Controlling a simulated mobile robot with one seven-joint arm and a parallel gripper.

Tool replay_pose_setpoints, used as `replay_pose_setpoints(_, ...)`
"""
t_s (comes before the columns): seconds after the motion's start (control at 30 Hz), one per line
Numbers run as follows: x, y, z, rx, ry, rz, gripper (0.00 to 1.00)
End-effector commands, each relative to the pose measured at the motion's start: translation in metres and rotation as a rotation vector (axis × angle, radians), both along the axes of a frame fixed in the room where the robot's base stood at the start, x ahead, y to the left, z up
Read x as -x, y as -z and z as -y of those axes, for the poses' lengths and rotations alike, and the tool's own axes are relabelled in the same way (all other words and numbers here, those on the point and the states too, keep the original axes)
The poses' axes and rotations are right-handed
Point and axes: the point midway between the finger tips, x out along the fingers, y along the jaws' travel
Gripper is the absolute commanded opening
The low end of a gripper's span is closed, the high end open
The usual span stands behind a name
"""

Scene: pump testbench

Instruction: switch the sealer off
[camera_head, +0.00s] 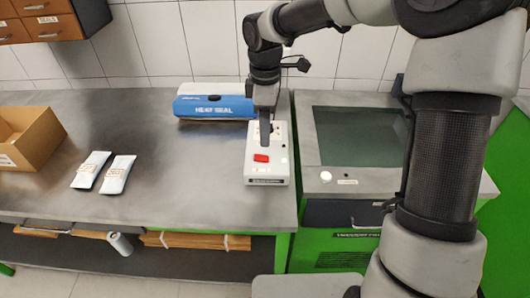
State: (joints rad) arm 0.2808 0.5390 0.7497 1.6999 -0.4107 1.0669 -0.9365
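The sealer (213,108) is a blue and white unit marked HEAT SEAL at the back of the grey bench. To its right, a white box (251,171) with a red switch (261,158) on top lies near the bench's right edge. My gripper (264,143) points down over this box, its tip just behind the red switch. I cannot tell whether it touches the box. The fingers appear edge-on as one dark bar, so their opening does not show. They hide part of the box's top. The writing on the box's front label is too small to read.
Two white pouches (117,175) lie on the bench at left, beside an open cardboard box (30,138). A green machine (345,185) with a dark glass top stands to the right. The bench between pouches and white box is clear.

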Motion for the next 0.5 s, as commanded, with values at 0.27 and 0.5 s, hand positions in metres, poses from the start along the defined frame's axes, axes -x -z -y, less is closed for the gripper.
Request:
replay_pose_setpoints(0.27,0.001,0.059,0.000,0.000,0.000,-0.003,0.39)
replay_pose_setpoints(0.5,0.000,0.083,0.000,0.000,0.001,0.000,0.39)
